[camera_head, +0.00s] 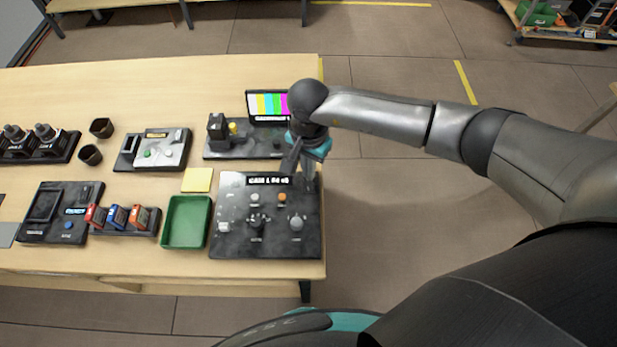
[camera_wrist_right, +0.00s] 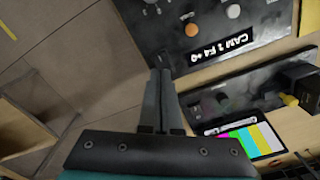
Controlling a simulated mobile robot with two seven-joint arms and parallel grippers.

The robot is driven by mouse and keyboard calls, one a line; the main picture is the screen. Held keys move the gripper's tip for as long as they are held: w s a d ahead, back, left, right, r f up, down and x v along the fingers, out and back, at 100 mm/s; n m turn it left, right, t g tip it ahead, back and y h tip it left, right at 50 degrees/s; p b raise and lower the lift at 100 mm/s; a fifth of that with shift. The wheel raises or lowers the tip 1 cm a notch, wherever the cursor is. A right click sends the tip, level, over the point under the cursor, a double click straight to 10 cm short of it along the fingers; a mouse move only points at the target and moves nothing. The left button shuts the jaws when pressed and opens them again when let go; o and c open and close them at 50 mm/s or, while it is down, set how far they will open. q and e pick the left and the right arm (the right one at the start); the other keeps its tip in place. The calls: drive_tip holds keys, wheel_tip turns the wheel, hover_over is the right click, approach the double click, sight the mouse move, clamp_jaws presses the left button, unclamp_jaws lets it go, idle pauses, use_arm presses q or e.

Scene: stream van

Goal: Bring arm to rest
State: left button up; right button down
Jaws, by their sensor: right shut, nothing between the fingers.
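My right arm (camera_head: 385,115) reaches in from the right side of the head view. My right gripper (camera_head: 308,183) points down above the top right corner of a dark control panel (camera_head: 230,240) with knobs and a label strip. The right wrist view shows the gripper's fingers (camera_wrist_right: 160,80) shut together with nothing between them, close to the panel's edge. Whether the fingertips touch the panel cannot be told. My left gripper is not in view.
A color-bar monitor (camera_head: 267,105) stands behind the gripper. A green tray (camera_head: 187,221), a yellow note (camera_head: 197,180) and several dark devices cover the wooden table (camera_head: 200,85). Open floor (camera_head: 385,270) lies to the table's right.

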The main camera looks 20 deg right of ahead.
drive_tip(key=shift+r+p, duration=0.3)
drive_tip(key=shift+r, duration=0.45)
